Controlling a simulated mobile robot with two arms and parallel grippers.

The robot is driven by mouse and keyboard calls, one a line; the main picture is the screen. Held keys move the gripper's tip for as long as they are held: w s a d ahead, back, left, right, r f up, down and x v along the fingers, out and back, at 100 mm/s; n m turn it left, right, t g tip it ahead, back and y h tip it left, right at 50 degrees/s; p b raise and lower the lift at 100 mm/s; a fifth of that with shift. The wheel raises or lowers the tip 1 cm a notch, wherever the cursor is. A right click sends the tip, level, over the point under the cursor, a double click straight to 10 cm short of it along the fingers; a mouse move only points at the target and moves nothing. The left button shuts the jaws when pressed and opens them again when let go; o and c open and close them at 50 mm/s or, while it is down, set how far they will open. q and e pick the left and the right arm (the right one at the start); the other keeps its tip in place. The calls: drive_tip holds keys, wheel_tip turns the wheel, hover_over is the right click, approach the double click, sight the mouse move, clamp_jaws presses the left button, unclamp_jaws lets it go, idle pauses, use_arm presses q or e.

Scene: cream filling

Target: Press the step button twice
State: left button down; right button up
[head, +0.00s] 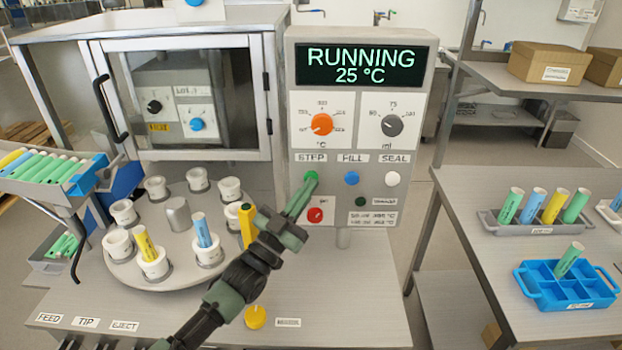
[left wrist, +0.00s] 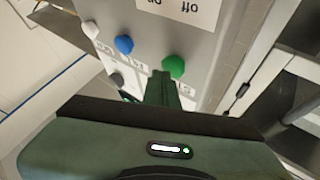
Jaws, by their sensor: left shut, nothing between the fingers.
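The green step button (head: 311,177) sits under the STEP label on the grey control panel (head: 436,60). My left gripper (head: 308,186) is shut and empty, and its fingertips are at the step button in the head view. In the left wrist view the green button (left wrist: 173,67) shows just beyond the fingertips (left wrist: 162,78); whether they touch it I cannot tell. The display (head: 362,65) reads RUNNING, 25 °C. My right gripper is not in view.
Beside the step button are the blue fill button (head: 351,178) and the white seal button (head: 392,179); a red knob (head: 315,215) is below. A round carousel (head: 160,215) with white cups and tubes stands left of my arm. A blue rack (head: 540,290) is at right.

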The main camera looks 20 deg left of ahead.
use_arm(q)
drive_tip(key=shift+s+d, duration=0.15)
drive_tip(key=shift+s, duration=0.55)
drive_tip(key=shift+p, duration=0.35)
drive_tip(key=s+p, duration=0.1)
drive_tip(key=s, duration=0.1)
drive_tip(key=s+d+p, duration=0.1)
drive_tip(key=s, duration=0.1)
drive_tip(key=shift+s+d, duration=0.2)
drive_tip(key=shift+s, duration=0.2)
